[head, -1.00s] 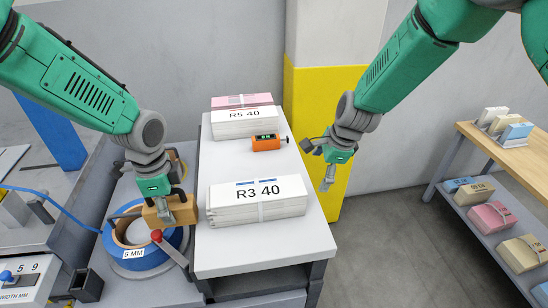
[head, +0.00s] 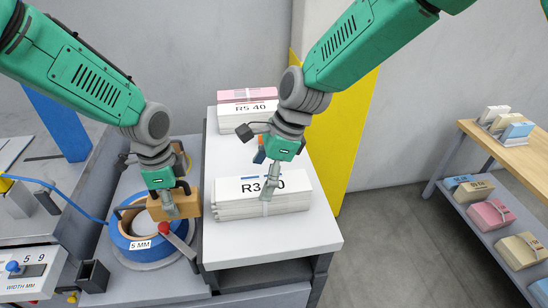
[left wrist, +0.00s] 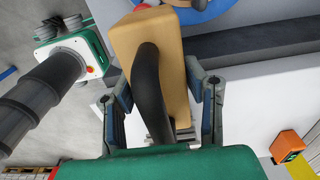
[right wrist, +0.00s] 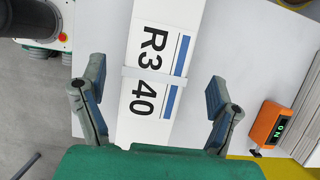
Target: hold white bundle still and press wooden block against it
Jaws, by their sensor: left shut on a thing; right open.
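The white bundle labelled R3 40 (head: 235,208) lies flat on the white table (head: 270,245), with a pale band around it. My right gripper (head: 268,192) is open above the bundle's label; in the right wrist view the bundle (right wrist: 150,70) runs between its spread fingers (right wrist: 157,98). My left gripper (head: 170,208) is shut on the wooden block (head: 187,207), just left of the bundle, over the blue tape roll. In the left wrist view the block (left wrist: 130,40) has a dark curved handle (left wrist: 150,90). A narrow gap seems to part block and bundle.
A blue tape roll (head: 122,237) and a red-knobbed lever (head: 180,243) sit beside the table. Behind are the R5 40 bundle (head: 228,115) and an orange device (right wrist: 267,124). The table's front is clear.

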